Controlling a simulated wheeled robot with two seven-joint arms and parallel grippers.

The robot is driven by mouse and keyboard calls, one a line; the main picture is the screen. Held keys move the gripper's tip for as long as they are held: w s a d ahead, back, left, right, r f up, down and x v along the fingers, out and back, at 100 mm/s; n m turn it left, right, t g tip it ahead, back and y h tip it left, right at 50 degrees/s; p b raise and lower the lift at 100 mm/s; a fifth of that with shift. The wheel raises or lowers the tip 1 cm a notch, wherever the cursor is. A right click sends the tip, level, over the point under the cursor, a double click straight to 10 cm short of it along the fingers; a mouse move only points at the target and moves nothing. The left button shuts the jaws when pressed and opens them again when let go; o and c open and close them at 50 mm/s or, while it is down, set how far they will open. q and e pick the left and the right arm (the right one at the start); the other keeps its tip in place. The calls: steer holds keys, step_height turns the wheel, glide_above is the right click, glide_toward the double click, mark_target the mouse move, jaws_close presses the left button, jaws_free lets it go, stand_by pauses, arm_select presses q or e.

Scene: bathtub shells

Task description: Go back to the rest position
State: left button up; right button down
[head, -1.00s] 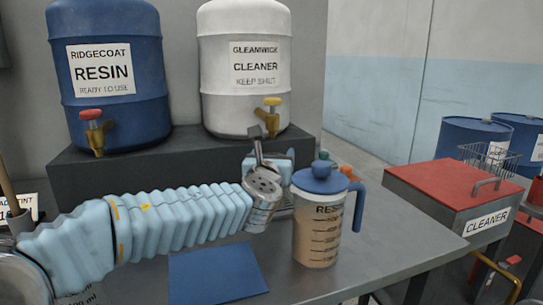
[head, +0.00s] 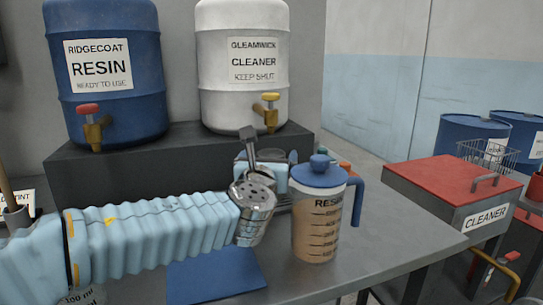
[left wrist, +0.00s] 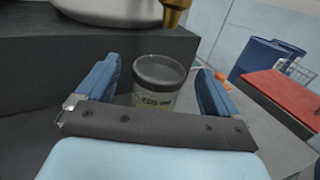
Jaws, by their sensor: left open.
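My left gripper (head: 266,172) is at the end of the light blue sleeved arm, over the grey bench (head: 385,250) and left of the resin jug. In the left wrist view its two blue fingers (left wrist: 155,88) are spread apart. The jug (head: 318,228) stands upright, with a blue lid and handle and tan contents. My right gripper is out of view.
A blue resin drum (head: 105,115) and a white cleaner drum (head: 243,105) with taps stand on a dark riser (head: 80,185) behind. A blue mat (head: 215,280) lies in front. A red-lidded cleaner bin (head: 440,180) stands at the right. The front right bench is clear.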

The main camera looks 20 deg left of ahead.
arm_select(q)
steer(key=shift+s+d, duration=0.15)
steer(key=shift+s, duration=1.3)
